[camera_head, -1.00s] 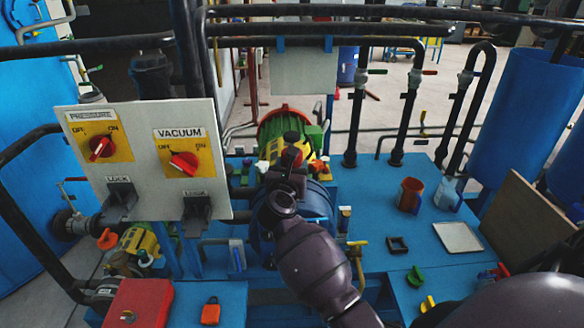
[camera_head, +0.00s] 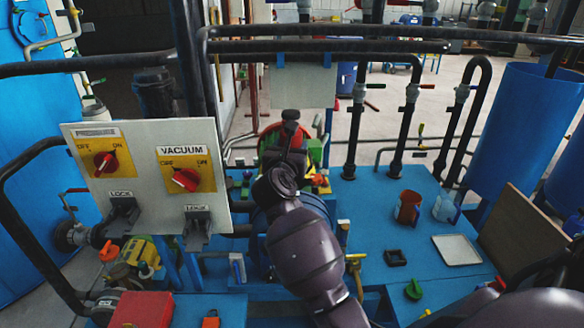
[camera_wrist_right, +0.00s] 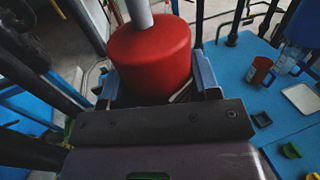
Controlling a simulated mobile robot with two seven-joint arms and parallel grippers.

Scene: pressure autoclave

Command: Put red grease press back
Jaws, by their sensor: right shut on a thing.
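The red grease press (camera_wrist_right: 150,52) is a red cylinder with a grey rod on top, seen large in the right wrist view. My right gripper (camera_wrist_right: 157,82) is shut on it, with a blue-grey finger on each side. In the head view the press shows only as a small red and dark piece (camera_head: 290,116) above my right gripper (camera_head: 287,150). They are in front of the red and green motor and right of the switch panel. The lower part of the press is hidden by the gripper. My left gripper is not in view.
The grey switch panel (camera_head: 150,205) stands close at left. Black pipes (camera_head: 330,47) cross behind the gripper. On the blue bench (camera_head: 395,225) at right are a red-brown cup (camera_head: 408,207), a white tray (camera_head: 457,250) and a black square frame (camera_head: 395,258). Bare bench shows between them.

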